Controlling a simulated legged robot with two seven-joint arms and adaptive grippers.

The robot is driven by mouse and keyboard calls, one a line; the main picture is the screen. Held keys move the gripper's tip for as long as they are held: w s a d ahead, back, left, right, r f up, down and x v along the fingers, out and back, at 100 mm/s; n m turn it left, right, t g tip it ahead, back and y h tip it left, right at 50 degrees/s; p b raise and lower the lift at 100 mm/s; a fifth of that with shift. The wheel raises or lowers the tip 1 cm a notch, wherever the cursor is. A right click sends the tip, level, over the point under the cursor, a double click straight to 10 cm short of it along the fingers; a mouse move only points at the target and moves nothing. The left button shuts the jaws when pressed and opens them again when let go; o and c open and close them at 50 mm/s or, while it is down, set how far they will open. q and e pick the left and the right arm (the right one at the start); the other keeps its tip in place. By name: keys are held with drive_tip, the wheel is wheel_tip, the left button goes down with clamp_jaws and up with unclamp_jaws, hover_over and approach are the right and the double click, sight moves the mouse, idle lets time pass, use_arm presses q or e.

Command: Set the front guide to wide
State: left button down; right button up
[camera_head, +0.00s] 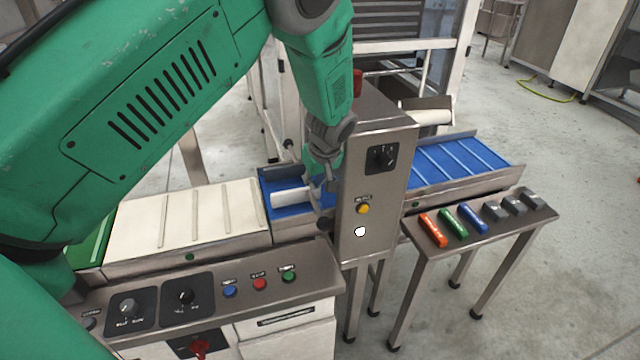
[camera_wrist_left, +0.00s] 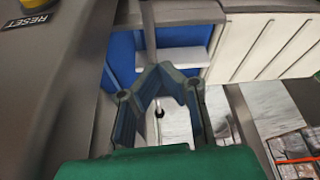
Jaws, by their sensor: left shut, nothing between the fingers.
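A short white guide bar (camera_head: 291,197) lies over the blue belt (camera_head: 287,212) beside the steel cabinet; a dark bar (camera_head: 283,171) sits farther back. I cannot tell for certain which part is the front guide. My left gripper (camera_head: 323,186) is low at the cabinet's left side, near the white bar's right end, partly hidden by its own arm. In the left wrist view, the gripper (camera_wrist_left: 166,72) is shut and empty just in front of the white bar (camera_wrist_left: 182,57). A thin grey rod (camera_wrist_left: 150,32) stands beyond the fingertips. My right gripper is out of view.
The steel cabinet (camera_head: 378,205) with a yellow button stands close right of the gripper. A control panel (camera_head: 225,290) with knobs and buttons is in front. A side table (camera_head: 480,232) holds coloured bars and grey blocks. A white conveyor (camera_head: 185,219) runs left.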

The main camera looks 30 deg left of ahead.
sight(318, 214)
use_arm(q)
drive_tip(key=x, duration=0.7)
drive_tip(key=shift+d, duration=0.35)
drive_tip(key=shift+s+d+f+p, duration=0.2)
drive_tip(key=shift+s+d+p, duration=0.1)
drive_tip(key=shift+d, duration=0.3)
drive_tip(key=shift+s+d+f+p, duration=0.15)
drive_tip(key=shift+s+d, duration=0.15)
drive_tip(key=shift+d, duration=0.25)
drive_tip(key=shift+s+d+f, duration=0.2)
drive_tip(key=shift+s+d, duration=0.15)
drive_tip(key=shift+d, duration=0.05)
drive_tip(key=shift+a+f, duration=0.1)
drive_tip(key=shift+a, duration=0.05)
